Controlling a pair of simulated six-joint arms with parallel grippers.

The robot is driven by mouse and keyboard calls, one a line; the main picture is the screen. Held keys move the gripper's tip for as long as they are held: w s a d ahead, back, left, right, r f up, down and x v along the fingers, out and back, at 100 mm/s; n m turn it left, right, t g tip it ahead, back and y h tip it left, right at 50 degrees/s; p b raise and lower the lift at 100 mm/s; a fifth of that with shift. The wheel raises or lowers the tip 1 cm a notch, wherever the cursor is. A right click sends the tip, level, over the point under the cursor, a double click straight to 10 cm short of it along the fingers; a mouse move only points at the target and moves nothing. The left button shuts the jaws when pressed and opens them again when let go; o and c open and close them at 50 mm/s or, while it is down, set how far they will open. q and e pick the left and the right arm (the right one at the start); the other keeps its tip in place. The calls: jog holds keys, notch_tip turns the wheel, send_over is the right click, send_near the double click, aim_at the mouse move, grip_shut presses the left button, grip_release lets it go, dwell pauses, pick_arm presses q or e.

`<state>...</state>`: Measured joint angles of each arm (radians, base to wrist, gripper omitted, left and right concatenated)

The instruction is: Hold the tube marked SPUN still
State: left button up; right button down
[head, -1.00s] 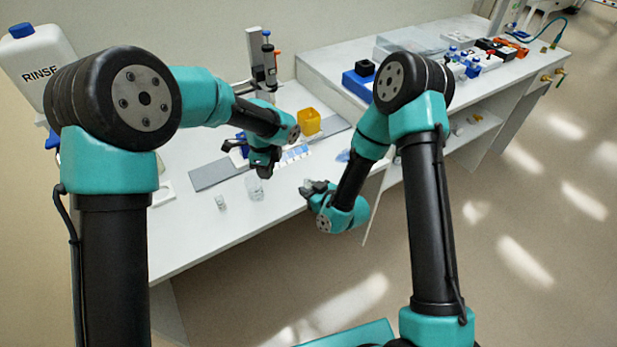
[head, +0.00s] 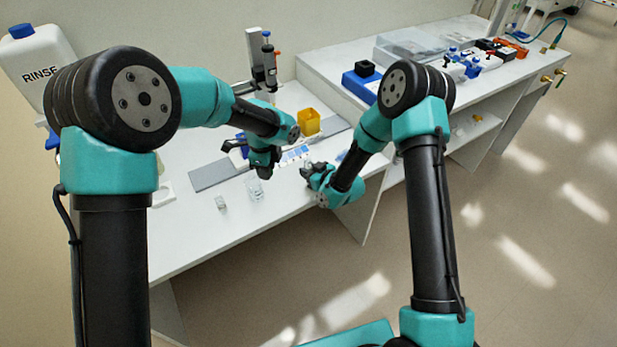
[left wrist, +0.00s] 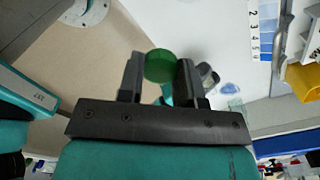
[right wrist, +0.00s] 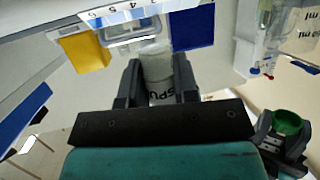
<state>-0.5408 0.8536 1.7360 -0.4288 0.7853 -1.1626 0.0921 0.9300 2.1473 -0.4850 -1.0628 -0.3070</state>
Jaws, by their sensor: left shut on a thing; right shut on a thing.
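The tube marked SPUN (right wrist: 158,68) is between the fingers of my right gripper (right wrist: 157,80) in the right wrist view. Only part of its black lettering shows, and its pale top has no green cap on it. My left gripper (left wrist: 160,75) is shut on a round green cap (left wrist: 160,66). In the right wrist view the cap (right wrist: 287,122) is at the lower right, its hollow side showing, apart from the tube. In the head view my left gripper (head: 262,172) and right gripper (head: 308,170) are close together at the bench's front; the tube is too small to make out.
A RINSE bottle (head: 35,62) stands at the far left. The front left bench top is clear.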

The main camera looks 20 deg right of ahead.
jog(key=shift+f, duration=1.6)
jog(key=shift+f, duration=0.15)
jog(key=c, duration=0.9)
grip_release()
jog(key=shift+o, duration=0.2)
jog(key=shift+s+r, duration=0.1)
jog(key=shift+r, duration=0.1)
jog(key=v, duration=1.1)
jog(key=shift+s+d, duration=0.25)
jog(key=shift+s, duration=0.1)
